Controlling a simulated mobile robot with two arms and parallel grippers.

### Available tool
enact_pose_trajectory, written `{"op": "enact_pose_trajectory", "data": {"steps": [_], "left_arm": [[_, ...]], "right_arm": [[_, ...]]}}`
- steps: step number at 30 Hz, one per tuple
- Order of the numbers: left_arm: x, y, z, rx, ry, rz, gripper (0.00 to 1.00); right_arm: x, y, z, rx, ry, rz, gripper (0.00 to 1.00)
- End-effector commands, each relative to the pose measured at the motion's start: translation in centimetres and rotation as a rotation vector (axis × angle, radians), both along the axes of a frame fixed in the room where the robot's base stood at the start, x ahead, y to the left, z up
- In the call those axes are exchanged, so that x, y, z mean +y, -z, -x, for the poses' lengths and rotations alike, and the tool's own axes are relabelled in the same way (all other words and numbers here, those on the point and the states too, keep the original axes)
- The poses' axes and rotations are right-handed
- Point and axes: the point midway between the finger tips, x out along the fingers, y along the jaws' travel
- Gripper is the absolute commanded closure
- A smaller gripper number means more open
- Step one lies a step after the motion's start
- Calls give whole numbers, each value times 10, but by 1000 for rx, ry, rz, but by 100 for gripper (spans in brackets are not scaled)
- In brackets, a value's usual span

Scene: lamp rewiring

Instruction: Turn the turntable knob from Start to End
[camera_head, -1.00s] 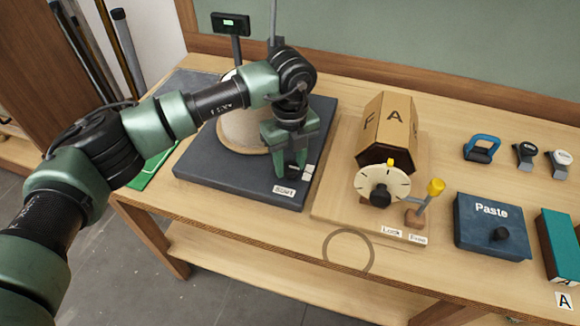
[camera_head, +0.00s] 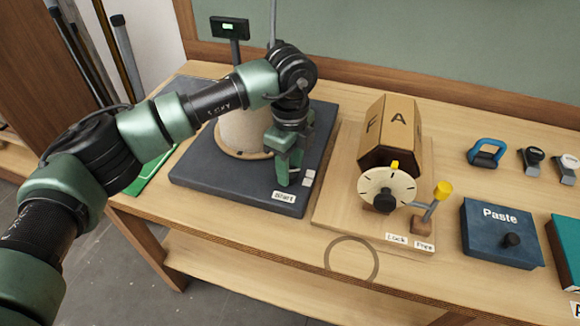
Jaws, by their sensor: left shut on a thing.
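The turntable is a beige round drum (camera_head: 238,132) on a dark slab base (camera_head: 225,188) at the left of the bench. A white Start label (camera_head: 284,196) is on the base's front right, with small pale label pieces (camera_head: 308,178) to its right. No readable End label shows. My left gripper (camera_head: 289,178) points down over the front right of the base, just behind the Start label. It is shut on the knob, which its fingers mostly hide. My left arm covers part of the drum. My right gripper is out of view.
Right of the base stands a wooden board (camera_head: 335,215) with a lettered hexagonal drum (camera_head: 385,135), a dial (camera_head: 378,185) and a yellow-tipped lever (camera_head: 438,195). A blue Paste box (camera_head: 490,235) is further right. A small display (camera_head: 229,27) stands behind.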

Motion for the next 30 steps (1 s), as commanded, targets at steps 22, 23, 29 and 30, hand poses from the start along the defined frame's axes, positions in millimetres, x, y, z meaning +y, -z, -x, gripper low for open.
{"op": "enact_pose_trajectory", "data": {"steps": [22,23,29,30], "left_arm": [[0,-1,0,-1,-4,1,41],[0,-2,-1,-2,-4,1,41],[-1,-28,-1,-6,-3,2,41],[0,-35,-1,-5,-4,1,41]], "right_arm": [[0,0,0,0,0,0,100],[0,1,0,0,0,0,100],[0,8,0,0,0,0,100],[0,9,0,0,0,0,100]]}}
